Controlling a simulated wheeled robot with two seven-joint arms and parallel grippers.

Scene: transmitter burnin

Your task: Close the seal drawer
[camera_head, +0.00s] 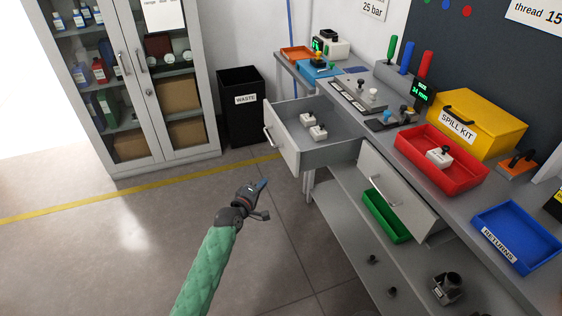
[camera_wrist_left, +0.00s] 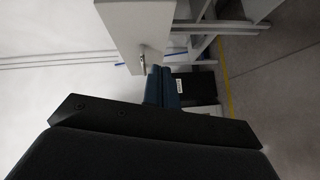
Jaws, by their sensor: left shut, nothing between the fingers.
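A drawer (camera_head: 283,150) under the workbench stands pulled out, with several small white parts inside and a bar handle (camera_head: 268,139) on its front. A second drawer (camera_head: 397,196) to its right has its front close to the bench; whether it is fully in is hard to tell. I cannot read which is the seal drawer. My left gripper (camera_head: 262,186) is shut and empty, over the floor in front of the open drawer and apart from it. The left wrist view shows its fingers (camera_wrist_left: 163,88) beside a pale panel (camera_wrist_left: 140,28) with a handle. My right gripper is not in view.
A black waste bin (camera_head: 241,118) and a glass-door cabinet (camera_head: 130,90) stand behind. The bench carries a red tray (camera_head: 411,153), a yellow spill kit (camera_head: 487,121) and a blue returns tray (camera_head: 515,237). A lower shelf (camera_head: 345,228) juts below. The floor at left is clear.

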